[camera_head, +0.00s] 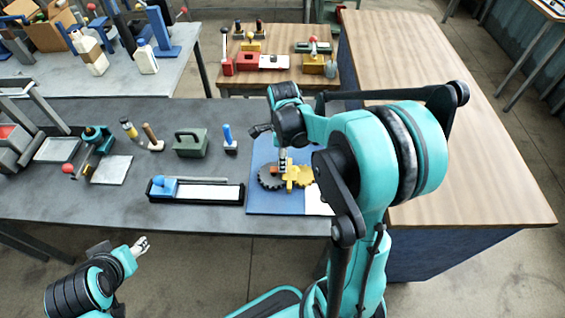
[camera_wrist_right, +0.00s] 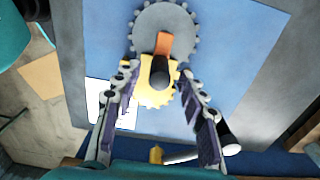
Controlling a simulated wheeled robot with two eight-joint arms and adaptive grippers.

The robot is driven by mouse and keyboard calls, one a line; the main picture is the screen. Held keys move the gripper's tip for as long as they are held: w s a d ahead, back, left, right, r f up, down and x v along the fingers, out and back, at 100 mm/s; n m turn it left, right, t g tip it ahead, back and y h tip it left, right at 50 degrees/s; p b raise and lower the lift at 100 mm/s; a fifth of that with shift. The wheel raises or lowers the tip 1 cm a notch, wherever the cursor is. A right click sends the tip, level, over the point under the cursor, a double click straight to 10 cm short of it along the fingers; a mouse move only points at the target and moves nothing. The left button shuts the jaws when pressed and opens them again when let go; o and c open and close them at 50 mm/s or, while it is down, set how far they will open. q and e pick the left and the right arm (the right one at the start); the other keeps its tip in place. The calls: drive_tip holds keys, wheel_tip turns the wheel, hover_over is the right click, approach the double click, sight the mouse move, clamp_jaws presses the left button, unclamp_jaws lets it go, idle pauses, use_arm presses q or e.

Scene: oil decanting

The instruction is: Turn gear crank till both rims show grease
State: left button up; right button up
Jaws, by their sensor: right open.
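A dark grey gear (camera_head: 269,178) and a smaller yellow gear (camera_head: 303,177) sit side by side on a blue board (camera_head: 272,207). In the right wrist view, the grey gear (camera_wrist_right: 150,22) meshes with the yellow gear (camera_wrist_right: 152,97). An orange crank arm (camera_wrist_right: 163,43) lies on the grey gear and carries a black knob (camera_wrist_right: 159,72). My right gripper (camera_wrist_right: 156,75) is open, its fingers on either side of the knob, with no clear contact. In the head view, my right gripper (camera_head: 283,161) is above the gears. My left gripper (camera_head: 140,246) is off the table's front edge; its opening is unclear.
A black-framed tray with a white strip (camera_head: 208,194) lies left of the board. Behind it stand a green box (camera_head: 190,143), a blue-handled tool (camera_head: 228,138) and a wooden-handled tool (camera_head: 152,137). A wooden table (camera_head: 470,190) stands at the right, its top mostly clear.

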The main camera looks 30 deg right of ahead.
drive_tip(key=shift+f, duration=0.75)
clamp_jaws()
